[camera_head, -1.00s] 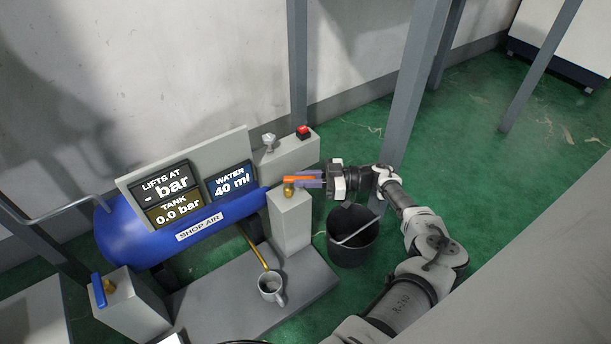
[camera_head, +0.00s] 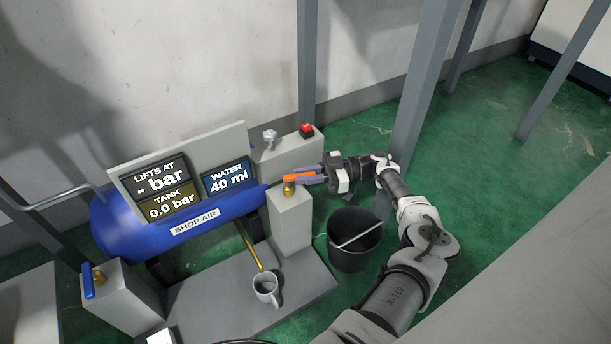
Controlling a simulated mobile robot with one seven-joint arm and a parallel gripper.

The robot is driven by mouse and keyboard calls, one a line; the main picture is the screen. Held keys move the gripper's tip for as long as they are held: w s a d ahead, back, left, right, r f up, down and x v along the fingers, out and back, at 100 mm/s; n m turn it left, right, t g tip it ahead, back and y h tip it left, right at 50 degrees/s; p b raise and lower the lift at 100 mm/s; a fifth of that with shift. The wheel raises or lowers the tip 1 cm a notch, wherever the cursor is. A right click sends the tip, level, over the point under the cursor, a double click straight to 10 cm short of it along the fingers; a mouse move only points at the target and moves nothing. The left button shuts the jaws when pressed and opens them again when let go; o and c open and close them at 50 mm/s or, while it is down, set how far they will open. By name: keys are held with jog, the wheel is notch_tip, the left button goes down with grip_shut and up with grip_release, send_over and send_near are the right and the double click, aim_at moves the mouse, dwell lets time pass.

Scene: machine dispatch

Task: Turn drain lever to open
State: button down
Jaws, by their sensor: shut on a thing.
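The drain lever (camera_head: 298,177) is an orange handle on a brass valve (camera_head: 289,188) on top of a grey post (camera_head: 290,220). It points to the right in the picture, with its tip slightly raised. My gripper (camera_head: 312,175) comes from the right and is shut on the lever's outer part. The fingers hide the lever's end. The blue tank (camera_head: 150,235) marked SHOP AIR stands left of the post. Its panels read LIFTS AT - bar, TANK 0.0 bar (camera_head: 172,206) and WATER 40 ml (camera_head: 229,179).
A grey mug (camera_head: 266,288) stands under the brass drain pipe (camera_head: 249,245). A black bucket (camera_head: 352,252) stands on the floor below my arm. A blue lever (camera_head: 88,281) is on a box at left. A red button (camera_head: 307,129) and a knob (camera_head: 269,137) sit behind.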

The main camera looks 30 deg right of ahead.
aim_at(305, 174)
dwell(0.3)
jog(key=c, duration=1.4)
grip_release()
jog(key=shift+o, duration=0.2)
jog(key=shift+r, duration=0.1)
notch_tip(305, 174, up, 20)
jog(key=p, duration=0.7)
jog(key=shift+c, duration=0.5)
